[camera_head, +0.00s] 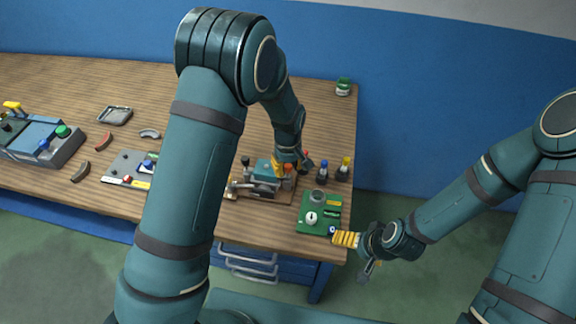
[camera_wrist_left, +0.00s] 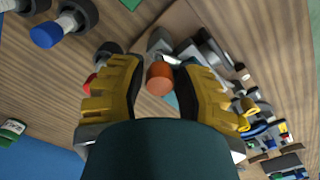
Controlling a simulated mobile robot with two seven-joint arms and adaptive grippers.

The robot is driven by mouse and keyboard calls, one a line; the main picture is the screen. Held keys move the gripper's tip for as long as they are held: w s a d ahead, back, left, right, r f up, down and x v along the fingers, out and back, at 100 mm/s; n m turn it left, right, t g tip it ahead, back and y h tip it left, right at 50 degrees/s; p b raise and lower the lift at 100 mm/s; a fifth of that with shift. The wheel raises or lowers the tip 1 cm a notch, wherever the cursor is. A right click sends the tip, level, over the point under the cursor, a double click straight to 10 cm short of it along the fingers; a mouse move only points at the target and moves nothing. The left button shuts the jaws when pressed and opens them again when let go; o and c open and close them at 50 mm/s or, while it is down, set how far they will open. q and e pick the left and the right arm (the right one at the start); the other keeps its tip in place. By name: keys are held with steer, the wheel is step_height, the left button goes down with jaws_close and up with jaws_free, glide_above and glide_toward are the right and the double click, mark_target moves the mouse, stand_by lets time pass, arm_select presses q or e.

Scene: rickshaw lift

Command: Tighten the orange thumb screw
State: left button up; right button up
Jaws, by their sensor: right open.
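The orange thumb screw (camera_wrist_left: 159,78) shows in the left wrist view as a round orange head between the yellow fingers of my left gripper (camera_wrist_left: 161,72). In the head view my left gripper (camera_head: 291,163) points down at the teal and grey fixture (camera_head: 264,171) on a brown board. The screw is small and partly hidden there. My right gripper (camera_head: 354,255) is open and empty, off the table's front right corner.
A green board (camera_head: 319,213) with a dial lies at the table's front right. Small bottles with coloured caps (camera_head: 324,170) stand right of the fixture. A grey panel (camera_head: 130,166), a tray (camera_head: 115,115) and a toolbox-like unit (camera_head: 40,138) are on the left. The back of the table is mostly clear.

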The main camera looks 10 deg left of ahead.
arm_select(q)
jaws_close()
steer(key=shift+f+m+b, duration=0.1)
steer(key=shift+m+b, duration=0.25)
steer(key=shift+m, duration=0.55)
steer(key=m, duration=0.2)
steer(key=shift+s+m+b, duration=0.1)
steer(key=shift+m+b, duration=0.25)
steer(key=shift+m, duration=0.05)
steer(key=o, duration=0.6)
jaws_free()
steer(key=shift+o, duration=0.2)
steer(key=shift+r, duration=0.2)
